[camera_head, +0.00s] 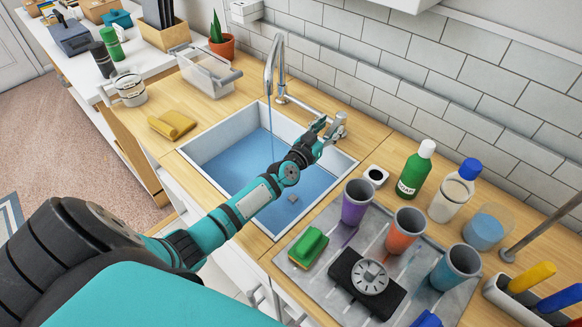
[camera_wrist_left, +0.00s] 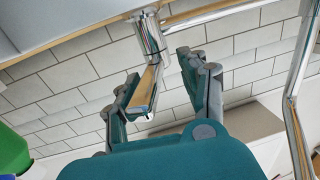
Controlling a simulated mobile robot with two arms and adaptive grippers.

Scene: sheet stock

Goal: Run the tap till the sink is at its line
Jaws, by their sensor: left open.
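The chrome tap (camera_head: 271,62) stands behind the sink (camera_head: 205,150), and a thin blue stream of water falls from its spout. Blue water (camera_head: 232,160) covers the sink floor, below the rim; I cannot make out a fill line. The tap handle (camera_head: 336,131) is at the sink's back right corner. My left gripper (camera_head: 320,129) is open beside the handle. My arm hides part of the sink. My right gripper is out of view.
Right of the sink, a grey drainboard (camera_head: 333,222) holds a purple cup (camera_head: 356,203), an orange cup (camera_head: 402,236), a blue cup (camera_head: 455,268) and a green sponge (camera_head: 309,247). A green soap bottle (camera_head: 415,170) stands behind.

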